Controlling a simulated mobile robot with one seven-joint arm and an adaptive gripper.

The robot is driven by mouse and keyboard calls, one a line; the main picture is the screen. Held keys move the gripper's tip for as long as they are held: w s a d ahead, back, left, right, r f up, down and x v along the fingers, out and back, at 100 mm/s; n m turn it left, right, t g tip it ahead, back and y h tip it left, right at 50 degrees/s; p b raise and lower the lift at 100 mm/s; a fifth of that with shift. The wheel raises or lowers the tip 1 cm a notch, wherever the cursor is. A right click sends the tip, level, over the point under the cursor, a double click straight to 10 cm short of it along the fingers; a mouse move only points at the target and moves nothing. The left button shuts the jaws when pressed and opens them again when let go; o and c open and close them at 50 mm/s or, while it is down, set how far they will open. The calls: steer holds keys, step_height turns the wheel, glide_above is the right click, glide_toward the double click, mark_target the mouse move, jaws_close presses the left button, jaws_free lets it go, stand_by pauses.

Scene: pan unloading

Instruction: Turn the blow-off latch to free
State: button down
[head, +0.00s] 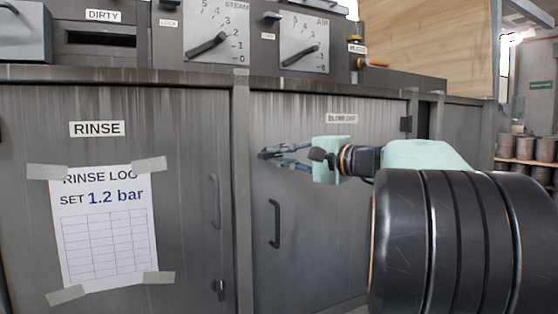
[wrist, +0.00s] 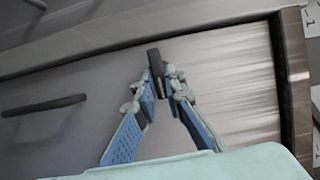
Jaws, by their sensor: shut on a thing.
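The blow-off latch (wrist: 155,60) is a small dark bar near the edge of the blow-off door (head: 335,200). In the wrist view it stands roughly upright in the picture, about crosswise to the door's long handle. My gripper (wrist: 162,85) is shut on the latch, with a blue-padded finger on either side and the bar's end showing past the tips. In the head view my gripper (head: 272,155) reaches in from the right to the door's upper left, and its fingertips largely hide the latch.
The blow-off door's dark handle (head: 275,223) is below my gripper; it also shows in the wrist view (wrist: 45,105). At left is the rinse door (head: 180,200) with its own latch (head: 218,288) and a taped log sheet (head: 105,230). Dials (head: 215,35) sit above the counter.

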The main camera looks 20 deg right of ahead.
steer(key=shift+a+m, duration=0.1)
steer(key=shift+m, duration=0.2)
stand_by(0.4)
steer(key=c, duration=2)
jaws_free()
steer(key=shift+w, duration=0.1)
steer(key=shift+s, duration=0.25)
steer(key=v, duration=1.1)
steer(key=shift+s+d+f, duration=0.2)
steer(key=shift+s+d, duration=0.05)
